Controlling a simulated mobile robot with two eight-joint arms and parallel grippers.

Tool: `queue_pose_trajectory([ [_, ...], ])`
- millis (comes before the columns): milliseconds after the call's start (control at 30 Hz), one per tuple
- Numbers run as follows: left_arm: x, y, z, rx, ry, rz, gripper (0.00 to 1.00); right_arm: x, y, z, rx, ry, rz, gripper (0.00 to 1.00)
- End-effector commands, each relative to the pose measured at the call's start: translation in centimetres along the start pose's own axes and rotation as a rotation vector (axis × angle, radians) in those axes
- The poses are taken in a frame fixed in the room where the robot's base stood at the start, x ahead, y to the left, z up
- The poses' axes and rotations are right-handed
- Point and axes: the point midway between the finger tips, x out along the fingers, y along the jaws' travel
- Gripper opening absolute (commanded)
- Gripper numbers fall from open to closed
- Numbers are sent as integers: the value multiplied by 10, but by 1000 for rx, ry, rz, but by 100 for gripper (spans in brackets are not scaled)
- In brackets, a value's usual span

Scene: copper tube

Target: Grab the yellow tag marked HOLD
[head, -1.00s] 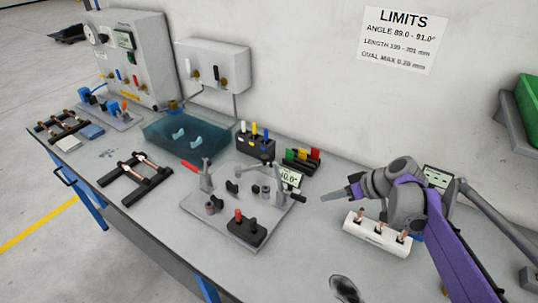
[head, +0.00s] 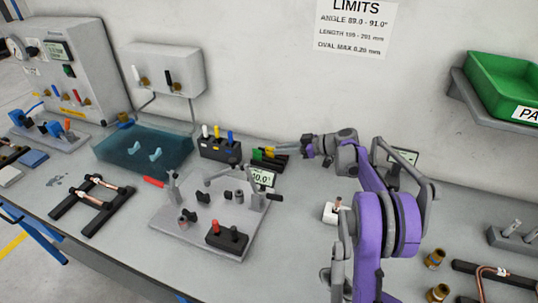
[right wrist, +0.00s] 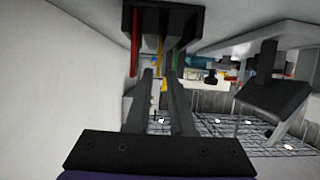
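The yellow tag (head: 269,152) stands in a small black rack at the middle back of the bench, beside a green tag (head: 257,154). Its lettering is too small to read. My right gripper (head: 279,151) reaches to the rack from the right and hides the red tag in the head view. In the right wrist view the two fingers (right wrist: 160,75) are apart and point at the rack (right wrist: 165,22). My left gripper is not in view.
A black holder (head: 220,150) with white, blue and yellow handles stands left of the rack. A bending fixture plate (head: 190,235) lies in front, with a small display (head: 262,178) close by. A green bin (head: 500,85) hangs at the right.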

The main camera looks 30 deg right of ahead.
Motion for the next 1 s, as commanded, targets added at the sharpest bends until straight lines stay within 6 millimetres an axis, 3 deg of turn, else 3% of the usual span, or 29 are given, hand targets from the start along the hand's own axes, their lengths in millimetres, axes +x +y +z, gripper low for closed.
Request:
queue_pose_trajectory([
  [433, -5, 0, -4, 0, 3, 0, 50, 51, 3, 4, 1, -1, 0, 21],
  [633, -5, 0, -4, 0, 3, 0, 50, 52, 3, 4, 1, -1, 1, 21],
  [667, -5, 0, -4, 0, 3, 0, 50, 52, 3, 4, 1, -1, 1, 19],
  [767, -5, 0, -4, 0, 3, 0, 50, 52, 3, 4, 1, -1, 1, 1],
  [1000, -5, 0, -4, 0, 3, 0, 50, 52, 3, 4, 1, -1, 1, 0],
])
